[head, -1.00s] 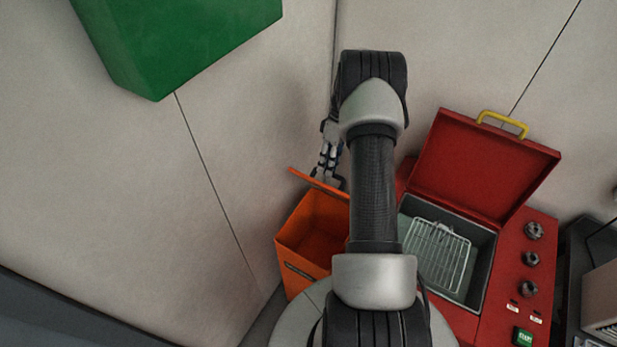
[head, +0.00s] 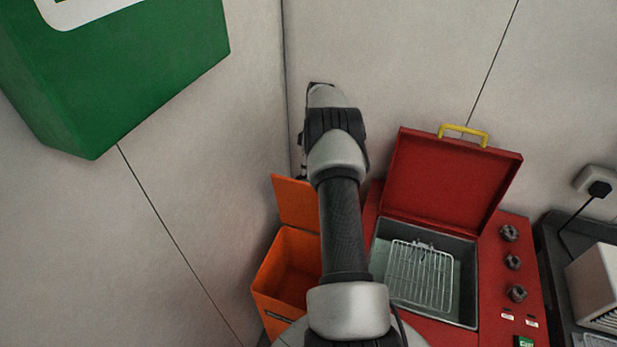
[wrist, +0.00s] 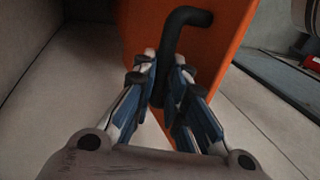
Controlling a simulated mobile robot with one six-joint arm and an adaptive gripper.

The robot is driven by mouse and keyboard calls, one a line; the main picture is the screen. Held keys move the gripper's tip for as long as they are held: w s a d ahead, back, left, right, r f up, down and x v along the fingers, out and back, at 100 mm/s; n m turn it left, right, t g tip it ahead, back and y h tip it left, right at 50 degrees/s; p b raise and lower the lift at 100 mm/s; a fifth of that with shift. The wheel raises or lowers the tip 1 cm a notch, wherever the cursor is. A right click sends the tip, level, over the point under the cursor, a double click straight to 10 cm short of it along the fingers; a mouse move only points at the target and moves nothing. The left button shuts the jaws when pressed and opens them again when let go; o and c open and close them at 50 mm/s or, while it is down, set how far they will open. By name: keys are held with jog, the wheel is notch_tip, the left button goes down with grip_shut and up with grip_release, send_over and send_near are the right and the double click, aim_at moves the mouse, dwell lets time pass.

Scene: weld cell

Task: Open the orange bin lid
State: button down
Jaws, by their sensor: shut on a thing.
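The orange bin (head: 268,285) stands against the wall corner, its open top showing the inside. Its orange lid (head: 294,203) is raised and stands up at the bin's back edge. In the wrist view the lid (wrist: 210,45) fills the upper middle, with a dark bent handle (wrist: 187,17) on it. My gripper (wrist: 164,88) is shut on the lid handle, its blue and grey fingers on both sides of the handle's lower part. In the head view my arm hides the gripper and part of the lid.
A red machine (head: 497,275) with its red cover (head: 448,180) open stands right of the bin, a wire basket (head: 420,275) inside. A green box (head: 120,75) is on the wall at upper left. Walls stand close behind the bin.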

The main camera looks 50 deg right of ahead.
jog(key=shift+s+a+f, duration=0.1)
jog(key=shift+a+f, duration=0.05)
jog(key=shift+f, duration=0.3)
jog(key=c, duration=2)
grip_release()
jog(key=shift+o, duration=0.8)
jog(key=shift+w, duration=0.2)
jog(key=shift+o, duration=1.2)
jog(key=shift+r, duration=0.25)
